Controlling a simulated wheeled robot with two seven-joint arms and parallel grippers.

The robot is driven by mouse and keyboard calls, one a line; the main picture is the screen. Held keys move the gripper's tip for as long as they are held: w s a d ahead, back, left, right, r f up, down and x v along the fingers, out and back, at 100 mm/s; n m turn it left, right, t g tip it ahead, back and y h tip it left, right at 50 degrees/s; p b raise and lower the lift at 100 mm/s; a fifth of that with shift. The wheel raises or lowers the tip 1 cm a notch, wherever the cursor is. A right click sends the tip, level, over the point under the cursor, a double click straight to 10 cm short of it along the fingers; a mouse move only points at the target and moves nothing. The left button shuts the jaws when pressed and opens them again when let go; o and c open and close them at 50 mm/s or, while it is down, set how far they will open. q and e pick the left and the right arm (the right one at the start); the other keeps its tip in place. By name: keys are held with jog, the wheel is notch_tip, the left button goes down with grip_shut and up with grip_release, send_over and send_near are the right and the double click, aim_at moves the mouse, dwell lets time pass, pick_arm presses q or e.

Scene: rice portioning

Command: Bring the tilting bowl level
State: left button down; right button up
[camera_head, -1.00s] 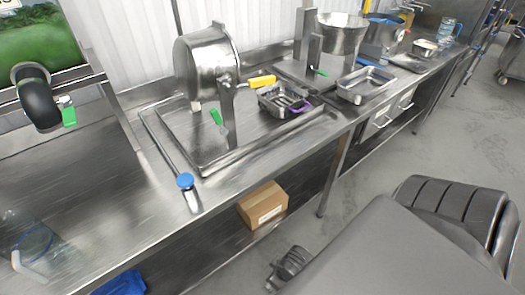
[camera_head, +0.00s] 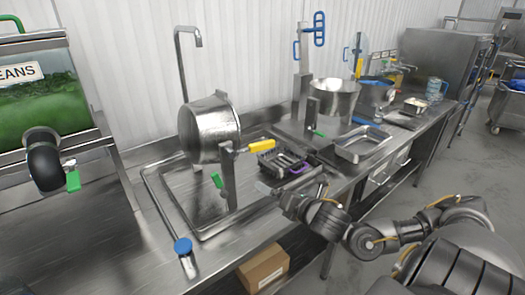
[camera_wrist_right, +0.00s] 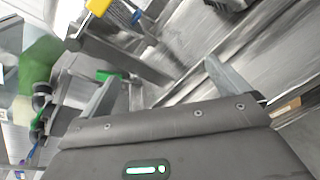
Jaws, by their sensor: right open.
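The steel tilting bowl (camera_head: 206,130) hangs on a stand (camera_head: 229,178) over the sink-like tray (camera_head: 183,218). It is tipped over, with its rim turned toward the right. A yellow handle (camera_head: 262,145) sticks out on its right side, and a green-handled lever (camera_head: 218,181) is on the stand. My right gripper (camera_head: 268,190) is open and empty, to the right of the stand and below the yellow handle. In the right wrist view its fingers (camera_wrist_right: 166,90) are spread, with the yellow handle (camera_wrist_right: 98,6) at the upper left edge. My left gripper is not in view.
A steel tray (camera_head: 362,146) and a tall steel hopper (camera_head: 334,97) stand farther right. A beans dispenser (camera_head: 45,100) is at the left.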

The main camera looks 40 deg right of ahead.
aim_at(264, 146)
jog(key=w+d+r+n+t, duration=0.1)
jog(key=d+r+n, duration=0.1)
jog(key=r+n, duration=0.15)
jog(key=d+r+n+t, duration=0.1)
jog(key=d+r+n, duration=0.15)
jog(key=r, duration=0.25)
jog(key=w+p, duration=0.1)
jog(key=w, duration=0.2)
jog(key=w+p, duration=0.2)
jog(key=w, duration=0.1)
jog(key=w+p, duration=0.1)
jog(key=w, duration=0.2)
jog(key=shift+w+a+r+p, duration=0.15)
jog(key=shift+w+a+p, duration=0.1)
jog(key=shift+p, duration=0.15)
jog(key=shift+w+f, duration=0.2)
jog(key=shift+w, duration=0.5)
jog(key=shift+c, duration=0.3)
